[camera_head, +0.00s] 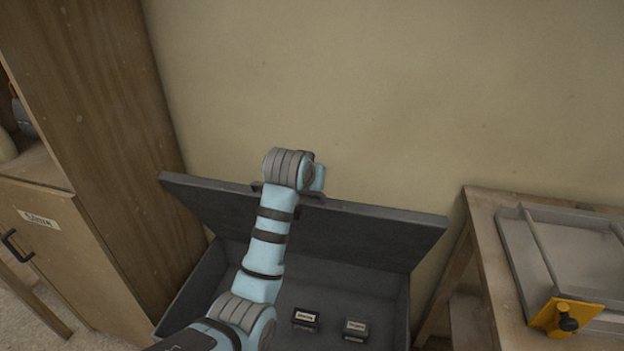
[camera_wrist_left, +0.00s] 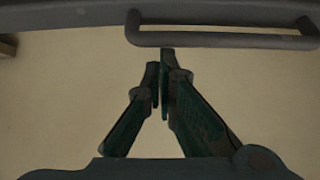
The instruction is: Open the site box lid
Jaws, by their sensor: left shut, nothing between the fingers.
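The dark grey site box (camera_head: 390,295) stands against the wall. Its lid (camera_head: 370,235) is raised and leans back, so the inside of the box shows. My left arm reaches over the box to the lid's upper edge; its gripper is hidden there in the head view. In the left wrist view my left gripper (camera_wrist_left: 163,62) is shut and empty, its tips just below a grey bar handle (camera_wrist_left: 220,40) on the lid. I cannot tell whether they touch it. My right gripper is in neither view.
Two small labelled blocks (camera_head: 305,320) (camera_head: 355,329) lie inside the box. A wooden cabinet (camera_head: 85,130) stands close on the left.

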